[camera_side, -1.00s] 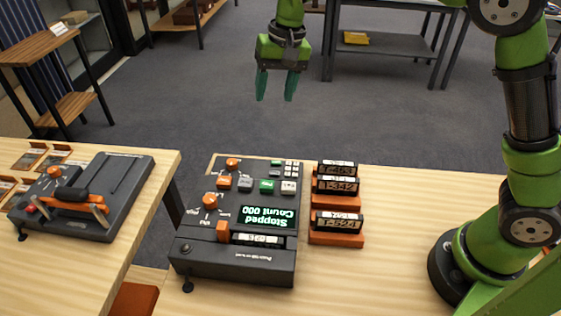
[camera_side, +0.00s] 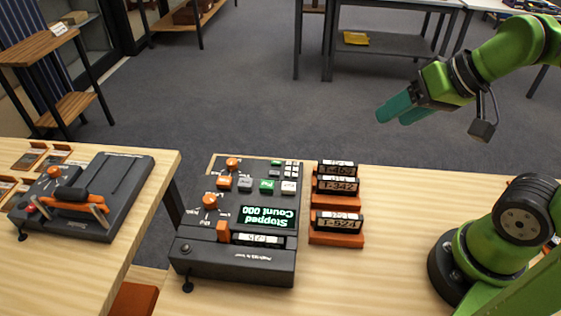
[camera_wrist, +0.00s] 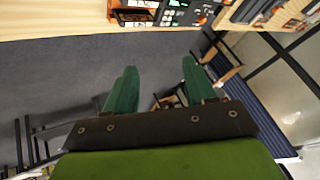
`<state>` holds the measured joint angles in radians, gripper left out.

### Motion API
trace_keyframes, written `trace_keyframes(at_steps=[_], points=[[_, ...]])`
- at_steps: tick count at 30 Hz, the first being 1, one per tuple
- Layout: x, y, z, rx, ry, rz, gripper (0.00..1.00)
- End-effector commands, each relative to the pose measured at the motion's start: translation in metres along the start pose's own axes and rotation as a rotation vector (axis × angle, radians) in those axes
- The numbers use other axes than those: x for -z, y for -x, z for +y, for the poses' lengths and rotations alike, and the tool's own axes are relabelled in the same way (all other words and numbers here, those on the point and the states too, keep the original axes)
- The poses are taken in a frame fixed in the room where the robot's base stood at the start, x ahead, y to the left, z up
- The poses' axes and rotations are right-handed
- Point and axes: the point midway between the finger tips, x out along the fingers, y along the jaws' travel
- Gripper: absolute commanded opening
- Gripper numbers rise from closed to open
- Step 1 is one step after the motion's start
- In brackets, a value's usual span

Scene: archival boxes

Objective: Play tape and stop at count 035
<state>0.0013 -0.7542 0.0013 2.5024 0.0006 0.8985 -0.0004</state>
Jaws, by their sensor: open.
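The dark tape player (camera_side: 235,262) stands on the wooden bench in the side view. Its green display (camera_side: 268,216), upside down in this view, reads "Stopped" and "Count 000". A cassette with a white label (camera_side: 258,239) sits at its front slot. Its top carries orange knobs (camera_side: 210,201) and a row of buttons, with a green button (camera_side: 267,187) among them. My gripper (camera_side: 400,112) is open and empty, in the air to the right of the player and beyond the bench's far edge. In the wrist view its teal fingers (camera_wrist: 155,90) are apart with nothing between them.
Labelled cassettes (camera_side: 336,186) stand in orange holders (camera_side: 336,238) right of the player. A second dark device (camera_side: 120,180) with an orange handle sits on the left bench. A wooden stand (camera_side: 45,48) is at the far left.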

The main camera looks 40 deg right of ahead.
Motion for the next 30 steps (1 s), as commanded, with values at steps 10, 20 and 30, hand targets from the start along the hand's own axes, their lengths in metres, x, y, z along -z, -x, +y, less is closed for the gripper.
trace_keyframes(at_steps=[10, 20, 30], points=[[0.0003, -0.0004, 0.0000, 0.000, -0.001, -0.003, 0.55], [0.0003, -0.0004, -0.0001, 0.000, -0.001, -0.003, 0.10], [0.0003, -0.0004, -0.0001, 0.000, -0.001, -0.003, 0.00]])
